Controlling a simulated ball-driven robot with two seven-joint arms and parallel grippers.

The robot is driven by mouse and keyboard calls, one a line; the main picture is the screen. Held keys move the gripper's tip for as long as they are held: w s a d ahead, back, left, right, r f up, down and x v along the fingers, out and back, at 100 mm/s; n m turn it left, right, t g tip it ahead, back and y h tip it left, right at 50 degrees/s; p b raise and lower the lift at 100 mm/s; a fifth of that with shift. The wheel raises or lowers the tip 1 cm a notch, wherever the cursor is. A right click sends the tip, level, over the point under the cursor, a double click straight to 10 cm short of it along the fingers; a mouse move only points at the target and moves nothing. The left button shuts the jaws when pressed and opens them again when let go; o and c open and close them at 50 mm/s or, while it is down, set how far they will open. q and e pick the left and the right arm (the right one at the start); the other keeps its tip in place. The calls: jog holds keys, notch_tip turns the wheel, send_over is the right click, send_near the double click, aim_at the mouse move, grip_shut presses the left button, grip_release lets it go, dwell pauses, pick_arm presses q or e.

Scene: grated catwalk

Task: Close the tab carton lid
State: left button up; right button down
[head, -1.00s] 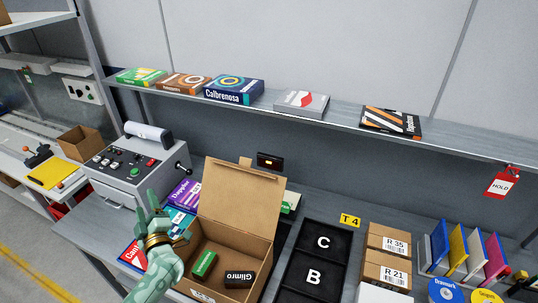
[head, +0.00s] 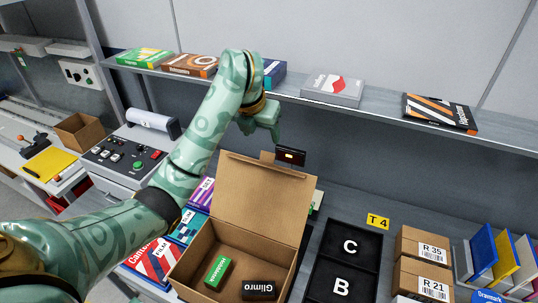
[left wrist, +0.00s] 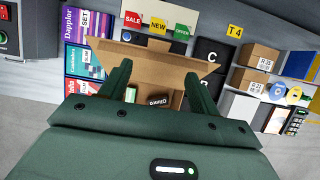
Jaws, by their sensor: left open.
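The open tab carton (head: 190,255) stands on the bench, holding a green box (head: 217,272) and a black Glimro box (head: 258,290). Its brown lid (head: 262,195) stands up at the back, with a small tab (head: 267,156) on its top edge. My right gripper is not in view.
Black trays marked C and B (head: 345,246) lie right of the carton, with small cartons (head: 422,246) beyond. Flat boxes (head: 160,245) lie to its left. A shelf (head: 390,108) with boxes runs behind.

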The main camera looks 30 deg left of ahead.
aim_at(268, 156)
pick_arm(q)
jog(key=b+x, duration=0.1)
jog(key=x, duration=1)
jog(key=shift+a+f, duration=0.1)
jog(key=shift+f, duration=0.05)
jog(key=c, duration=1.3)
jog(key=shift+s, duration=0.1)
grip_shut()
